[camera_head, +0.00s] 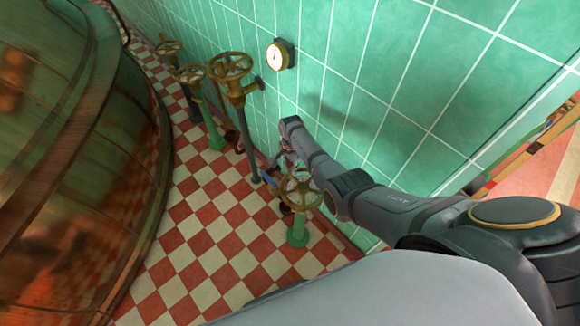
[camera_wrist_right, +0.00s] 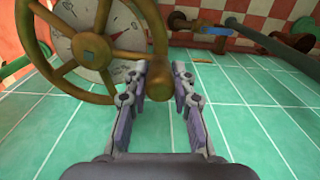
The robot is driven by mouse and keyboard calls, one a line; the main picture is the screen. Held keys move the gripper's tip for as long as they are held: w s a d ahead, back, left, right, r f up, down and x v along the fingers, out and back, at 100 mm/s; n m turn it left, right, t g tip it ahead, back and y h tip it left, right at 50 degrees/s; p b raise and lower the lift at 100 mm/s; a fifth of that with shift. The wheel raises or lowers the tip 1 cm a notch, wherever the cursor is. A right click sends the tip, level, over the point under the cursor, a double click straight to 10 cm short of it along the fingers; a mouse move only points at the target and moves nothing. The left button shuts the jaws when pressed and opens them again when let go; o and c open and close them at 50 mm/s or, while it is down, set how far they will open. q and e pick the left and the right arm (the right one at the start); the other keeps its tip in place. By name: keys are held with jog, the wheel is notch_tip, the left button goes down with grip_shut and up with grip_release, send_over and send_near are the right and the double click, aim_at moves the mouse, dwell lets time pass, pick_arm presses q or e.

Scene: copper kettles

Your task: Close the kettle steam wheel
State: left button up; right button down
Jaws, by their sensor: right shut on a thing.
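In the right wrist view, a brass spoked hand wheel (camera_wrist_right: 92,46) fills the upper left. In the head view my right gripper (camera_head: 282,172) is small and partly hidden, close to a brass wheel (camera_head: 301,189) on a short green post (camera_head: 298,232). No label shows which wheel is the steam wheel. My left gripper is not in view.
A large copper kettle (camera_head: 80,160) stands at the left. Other brass wheels (camera_head: 230,66) on posts line the green tiled wall (camera_head: 400,90). A round gauge (camera_head: 280,55) is on the wall; a dial (camera_wrist_right: 85,38) shows behind the wheel. Checkered floor (camera_head: 205,235) lies open between.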

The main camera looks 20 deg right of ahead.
jog(key=shift+w+d, duration=0.1)
jog(key=shift+d, duration=0.1)
jog(key=c, duration=1.1)
grip_release()
jog(key=shift+a, duration=0.1)
jog(key=shift+r, duration=0.1)
notch_tip(320, 180, up, 12)
